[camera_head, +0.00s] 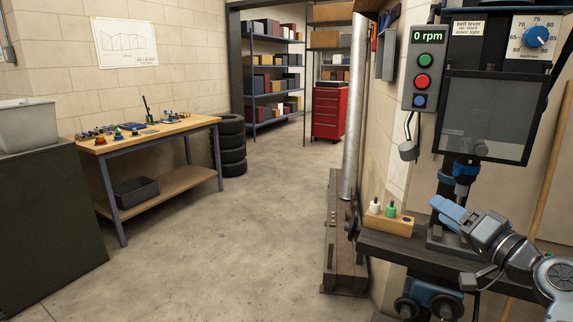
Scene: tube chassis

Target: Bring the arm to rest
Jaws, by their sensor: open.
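My arm reaches in from the lower right corner. My gripper (446,210), with light-blue fingers, is open at the drill press, just below its chuck (462,182) and above the dark vise (440,240) on the press table. I see nothing held between the fingers. The gap between them is small in this view, and part of the vise is hidden behind my gripper and wrist.
A wooden block (388,222) with a white and a green bottle stands left of my gripper. A control box (425,68) reads 0 rpm. A clear guard (487,118) hangs above. A workbench (150,133) stands at left; the floor (235,235) between is clear.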

